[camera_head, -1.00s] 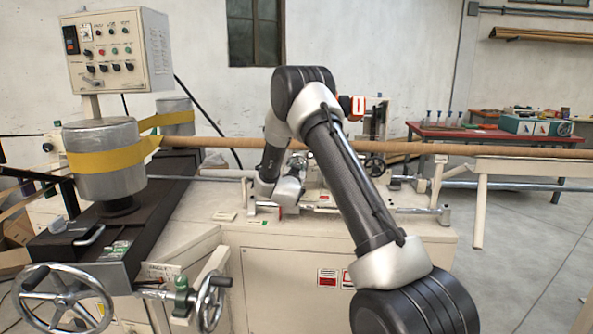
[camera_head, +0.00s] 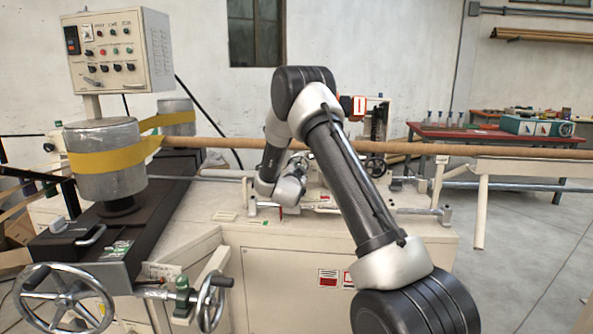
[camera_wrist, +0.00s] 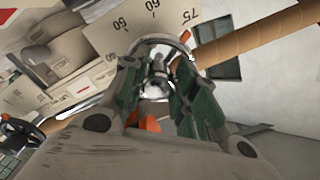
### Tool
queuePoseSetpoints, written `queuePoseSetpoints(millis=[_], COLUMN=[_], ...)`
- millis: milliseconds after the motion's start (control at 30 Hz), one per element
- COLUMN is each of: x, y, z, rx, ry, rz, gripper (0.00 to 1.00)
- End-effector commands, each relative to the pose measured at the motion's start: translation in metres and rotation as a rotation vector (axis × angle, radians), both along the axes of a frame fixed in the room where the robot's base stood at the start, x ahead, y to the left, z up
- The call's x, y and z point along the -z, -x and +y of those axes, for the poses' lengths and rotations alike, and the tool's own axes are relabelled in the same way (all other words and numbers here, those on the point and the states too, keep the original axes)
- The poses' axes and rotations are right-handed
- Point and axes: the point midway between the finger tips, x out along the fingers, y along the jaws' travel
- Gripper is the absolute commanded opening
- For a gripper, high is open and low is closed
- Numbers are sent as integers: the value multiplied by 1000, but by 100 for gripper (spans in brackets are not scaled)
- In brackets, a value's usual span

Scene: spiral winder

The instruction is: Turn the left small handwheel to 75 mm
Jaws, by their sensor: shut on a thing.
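In the wrist view my gripper (camera_wrist: 158,80) has its two green-padded fingers on either side of a small chrome handwheel (camera_wrist: 161,40). It is shut on the handwheel. The curved chrome rim shows past the fingertips, and the fingers hide part of the wheel. I cannot make out a pointer on the scale. In the head view my arm reaches down to the middle of the machine top, and the wheel and fingertips cannot be made out there.
A long brown tube (camera_head: 330,148) runs across behind my arm. A control box (camera_head: 120,50) and a yellow-banded drum (camera_head: 105,160) are at the left. A red table (camera_head: 455,133) stands at the back right.

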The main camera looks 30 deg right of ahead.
Motion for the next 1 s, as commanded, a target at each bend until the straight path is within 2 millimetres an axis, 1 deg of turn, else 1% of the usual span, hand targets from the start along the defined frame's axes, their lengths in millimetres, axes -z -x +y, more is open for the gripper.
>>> queuePoseSetpoints(millis=[267, 300, 400, 767, 867, 1000], x=[1, 1, 1, 0, 0, 0], y=[1, 1, 0, 3, 12, 36], z=[0, 0, 0, 2, 9, 26], rx=[1, 1, 1, 0, -2, -2], ry=[-2, -1, -1, -1, -1, 0], rz=[1, 1, 1, 1, 2, 3], gripper=[5, 34, 50, 50, 50, 50])
